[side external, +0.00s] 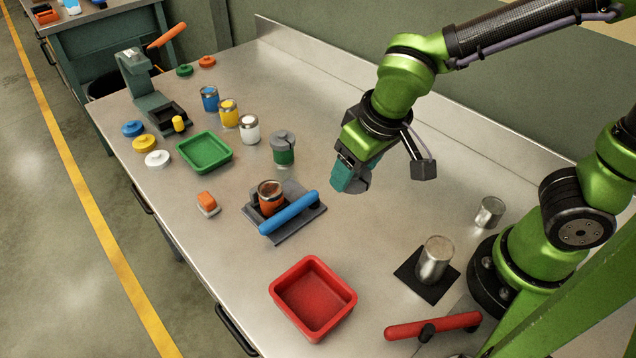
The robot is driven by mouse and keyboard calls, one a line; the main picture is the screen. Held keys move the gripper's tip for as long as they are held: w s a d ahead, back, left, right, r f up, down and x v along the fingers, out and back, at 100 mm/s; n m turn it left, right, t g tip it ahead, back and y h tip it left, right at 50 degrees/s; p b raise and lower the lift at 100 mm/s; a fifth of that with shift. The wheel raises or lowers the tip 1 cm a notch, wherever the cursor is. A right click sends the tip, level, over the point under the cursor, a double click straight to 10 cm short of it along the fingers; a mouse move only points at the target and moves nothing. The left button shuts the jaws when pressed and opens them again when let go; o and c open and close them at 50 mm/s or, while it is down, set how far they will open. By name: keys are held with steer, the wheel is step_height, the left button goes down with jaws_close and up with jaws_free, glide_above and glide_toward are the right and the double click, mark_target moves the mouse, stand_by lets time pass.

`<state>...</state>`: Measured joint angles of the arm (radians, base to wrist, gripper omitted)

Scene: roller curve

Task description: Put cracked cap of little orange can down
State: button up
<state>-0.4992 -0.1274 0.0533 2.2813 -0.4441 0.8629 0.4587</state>
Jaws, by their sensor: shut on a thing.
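The little orange can (270,200) stands upright in a grey holder (298,228) with a blue handle (289,213). Its top shows no cap, and the inside looks dark orange-brown. My gripper (350,178), with teal fingers, is in the air to the right of the can. It is shut on a grey cap (364,181), of which only an edge shows beside the fingers. The crack cannot be made out at this size.
A red tray (345,277) and a green tray (226,165) are empty. A green can (284,157) with a grey top, white, yellow and blue cans, and loose coloured caps stand farther back. A metal cylinder (435,258) stands on a black pad near my base. Bench between holder and pad is clear.

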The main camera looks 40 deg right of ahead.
steer(key=shift+w+r+n, duration=0.25)
steer(key=shift+n, duration=0.35)
steer(key=w+d+r+m, duration=0.1)
steer(key=w+d, duration=0.3)
steer(key=d, duration=0.5)
steer(key=w+d+r+m, duration=0.1)
steer(key=w+d, duration=0.2)
steer(key=d, duration=0.5)
steer(key=n+g+y, duration=0.3)
steer(key=n+g, duration=0.3)
steer(key=n, duration=2.2)
glide_above(393, 229)
steer(key=f, duration=0.8)
steer(key=w+f, duration=0.1)
steer(key=f, duration=0.3)
steer(key=shift+d+f, duration=0.3)
steer(key=shift+d, duration=0.1)
steer(key=shift+h, duration=0.3)
steer(key=shift+f, duration=2.4)
